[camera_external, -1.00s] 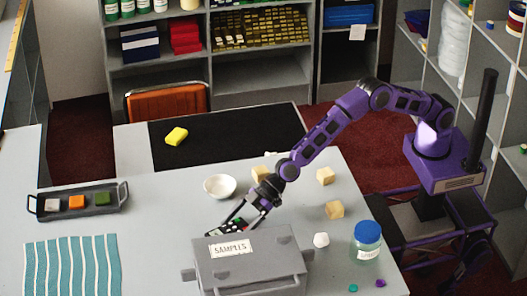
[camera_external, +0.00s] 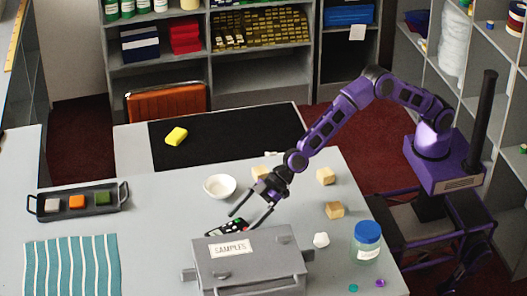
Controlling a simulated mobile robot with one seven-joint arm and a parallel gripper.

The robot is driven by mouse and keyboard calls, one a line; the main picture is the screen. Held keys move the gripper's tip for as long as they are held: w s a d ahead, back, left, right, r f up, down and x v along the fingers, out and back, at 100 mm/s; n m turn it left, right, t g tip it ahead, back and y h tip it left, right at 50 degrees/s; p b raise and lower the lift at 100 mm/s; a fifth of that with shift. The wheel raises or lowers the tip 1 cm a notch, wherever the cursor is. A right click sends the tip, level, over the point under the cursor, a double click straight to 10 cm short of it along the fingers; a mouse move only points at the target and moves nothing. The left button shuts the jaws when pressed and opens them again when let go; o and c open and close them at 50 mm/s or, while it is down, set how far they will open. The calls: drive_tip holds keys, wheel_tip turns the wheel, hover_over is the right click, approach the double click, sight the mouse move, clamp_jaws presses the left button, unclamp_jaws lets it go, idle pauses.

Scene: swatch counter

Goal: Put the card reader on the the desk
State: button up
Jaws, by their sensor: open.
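The card reader (camera_external: 224,230) is a small dark device with green and a little red on it, just behind the samples box. Its front part is hidden by the box, so I cannot tell whether it lies flat on the desk. The desk (camera_external: 160,215) is the large light grey surface. My gripper (camera_external: 241,222) is open, its two dark fingers spread and pointing down-left at the card reader. The fingertips are close to the reader's near right end; I cannot tell whether they touch it.
A grey samples box (camera_external: 250,262) stands in front. A white bowl (camera_external: 220,186) is behind the gripper, and wooden blocks (camera_external: 334,210) and a blue-lidded jar (camera_external: 367,240) are to the right. A tray (camera_external: 78,203) and striped cloth (camera_external: 72,266) lie left. The desk's middle left is clear.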

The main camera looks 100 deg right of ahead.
drive_tip(key=b+v, duration=0.1)
drive_tip(key=v, duration=0.7)
drive_tip(key=shift+s+d+r, duration=0.1)
drive_tip(key=shift+s+r, duration=0.1)
drive_tip(key=shift+s, duration=0.05)
